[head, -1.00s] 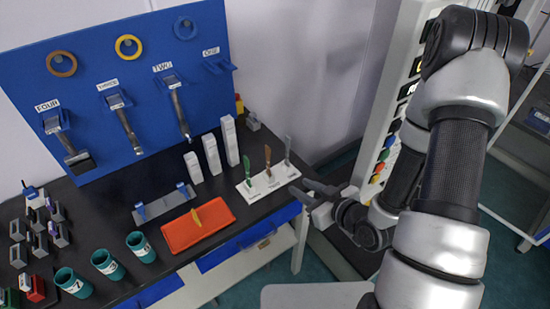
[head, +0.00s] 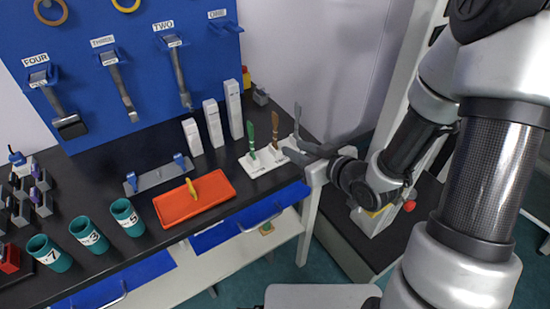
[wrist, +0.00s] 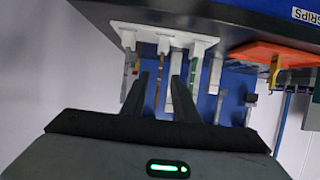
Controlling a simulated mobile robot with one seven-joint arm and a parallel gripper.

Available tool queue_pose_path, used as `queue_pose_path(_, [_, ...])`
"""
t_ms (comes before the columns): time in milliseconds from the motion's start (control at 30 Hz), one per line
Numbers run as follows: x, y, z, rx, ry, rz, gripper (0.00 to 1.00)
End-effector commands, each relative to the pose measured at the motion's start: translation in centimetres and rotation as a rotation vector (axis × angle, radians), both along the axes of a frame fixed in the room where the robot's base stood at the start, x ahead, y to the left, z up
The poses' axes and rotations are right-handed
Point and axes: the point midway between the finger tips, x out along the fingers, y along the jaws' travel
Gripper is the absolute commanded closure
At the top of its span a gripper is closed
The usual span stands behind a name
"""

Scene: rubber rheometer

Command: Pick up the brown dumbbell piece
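The brown dumbbell piece (head: 275,128) stands upright in the white holder (head: 258,169), between a green piece (head: 251,132) on its left and a grey piece (head: 297,118) on its right. My gripper (head: 291,147) is open and empty, just right of and in front of the brown piece. In the wrist view the brown piece (wrist: 163,62) shows between my two fingers (wrist: 159,86), with the white holder (wrist: 150,36) above. The green piece (wrist: 194,75) is right of the fingers. I cannot tell whether the fingertips reach around the brown piece.
An orange tray (head: 170,214) with a yellow handle lies left of the holder. White blocks (head: 213,125) stand behind it. Teal cups (head: 88,235) are at the left. A blue board (head: 100,60) with hanging tools is at the back. The table's front edge is close to the holder.

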Motion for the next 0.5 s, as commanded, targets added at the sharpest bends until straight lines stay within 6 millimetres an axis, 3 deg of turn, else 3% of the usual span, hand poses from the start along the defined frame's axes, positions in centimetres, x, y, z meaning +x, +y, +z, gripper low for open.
queue_pose_path(33, [0.2,0.1,-0.8,-0.003,-0.007,0.0,0.73])
queue_pose_path(267, [0.6,0.5,-1.0,-0.008,-0.007,-0.004,0.73])
queue_pose_path(500, [3.5,2.5,-1.9,-0.003,0.0,-0.004,0.73])
